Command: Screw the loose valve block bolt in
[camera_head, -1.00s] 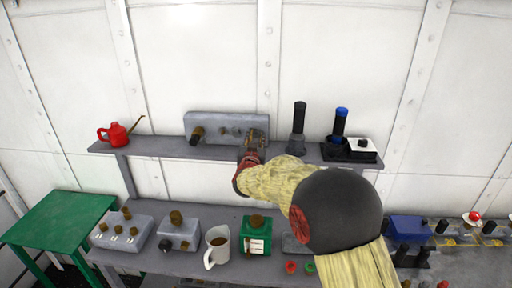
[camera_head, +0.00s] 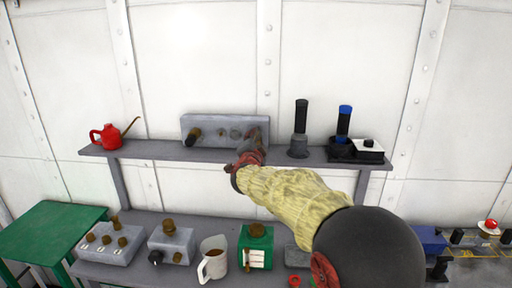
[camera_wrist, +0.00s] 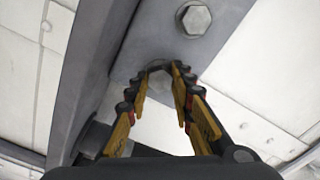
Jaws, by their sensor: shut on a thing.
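The grey valve block (camera_head: 205,122) stands on the upper shelf against the wall. Its front carries a dark brown-and-black knob (camera_head: 194,134) at the left and bolt heads (camera_head: 235,133) near the middle. My gripper (camera_head: 254,140) is at the block's right end and covers part of its face. In the wrist view, my gripper (camera_wrist: 166,69) has its yellow-padded fingers closed at the block's face, on what appears to be the loose bolt. The fingertips hide most of that bolt, so its depth cannot be told. A seated hex bolt (camera_wrist: 195,18) shows beyond the fingertips.
The upper shelf (camera_head: 150,150) also holds a red oil can (camera_head: 106,137), a black-handled tool (camera_head: 300,130) and a blue-topped tool (camera_head: 343,122). Below are grey boxes, a white mug (camera_head: 213,262) and a green box (camera_head: 256,247). The wall is close behind.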

